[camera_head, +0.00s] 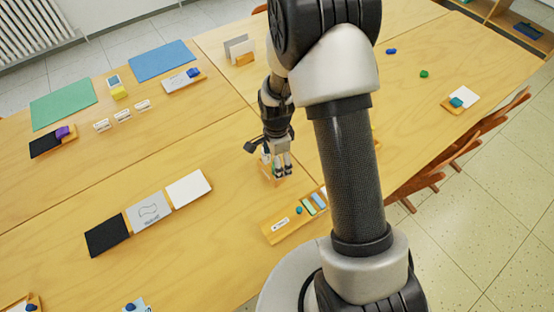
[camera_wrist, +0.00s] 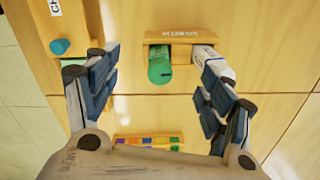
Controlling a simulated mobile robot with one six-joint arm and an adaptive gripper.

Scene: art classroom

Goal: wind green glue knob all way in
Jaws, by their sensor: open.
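A green glue knob (camera_wrist: 159,71), a short cylinder, sits at a wooden holder (camera_wrist: 181,37) in the wrist view. No contact with the knob shows. In the head view my gripper (camera_head: 278,172) points down over the table at a small wooden holder, which it largely hides.
White (camera_head: 188,189), grey and black cards lie to the left. Green and blue (camera_head: 162,60) sheets lie farther back.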

